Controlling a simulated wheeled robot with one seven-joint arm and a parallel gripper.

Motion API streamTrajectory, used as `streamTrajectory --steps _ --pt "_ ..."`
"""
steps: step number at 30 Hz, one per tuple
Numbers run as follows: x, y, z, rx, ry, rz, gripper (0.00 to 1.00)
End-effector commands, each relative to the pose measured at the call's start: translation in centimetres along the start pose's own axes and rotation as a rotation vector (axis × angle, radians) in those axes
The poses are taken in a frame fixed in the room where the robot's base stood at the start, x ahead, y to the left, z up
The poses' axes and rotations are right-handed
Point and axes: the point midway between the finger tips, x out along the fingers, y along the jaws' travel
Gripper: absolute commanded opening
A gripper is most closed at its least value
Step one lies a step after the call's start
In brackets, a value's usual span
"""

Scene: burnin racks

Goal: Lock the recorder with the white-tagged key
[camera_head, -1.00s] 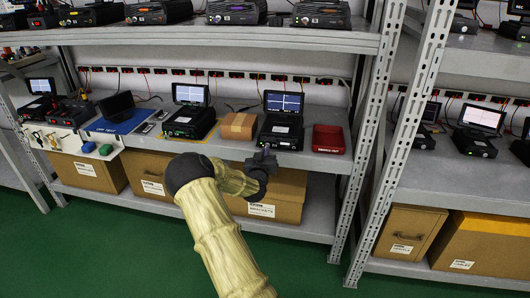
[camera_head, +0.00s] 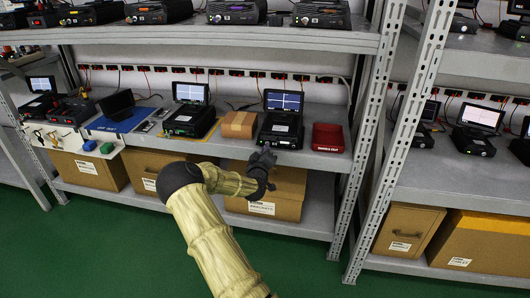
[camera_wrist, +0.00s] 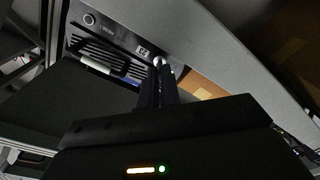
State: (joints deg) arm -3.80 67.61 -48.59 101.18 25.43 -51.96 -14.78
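The recorder (camera_head: 281,128) is a black unit with a lit screen (camera_head: 283,102), standing on the middle shelf. My gripper (camera_head: 263,156) is at its front, near the lower left corner. In the wrist view the recorder's dark, slotted front (camera_wrist: 112,42) appears tilted.
A red bin (camera_head: 328,137) stands right of the recorder and a brown carton (camera_head: 238,124) left of it. Another recorder (camera_head: 190,121) is further left. Cardboard boxes (camera_head: 285,185) fill the shelf below.

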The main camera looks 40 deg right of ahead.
Motion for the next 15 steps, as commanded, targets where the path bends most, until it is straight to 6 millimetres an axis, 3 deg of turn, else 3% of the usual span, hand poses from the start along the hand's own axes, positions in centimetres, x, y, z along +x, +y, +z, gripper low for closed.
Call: streamTrajectory --steps 7,9,11,15 --pt "-0.07 -0.12 0.21 -0.003 -0.004 -0.002 0.0" --pt "-0.07 -0.11 0.2 -0.002 -0.004 -0.002 0.16" --pt "-0.06 -0.1 0.18 -0.002 -0.004 -0.002 0.26" --pt "-0.03 -0.06 0.11 -0.001 -0.002 -0.001 0.26"
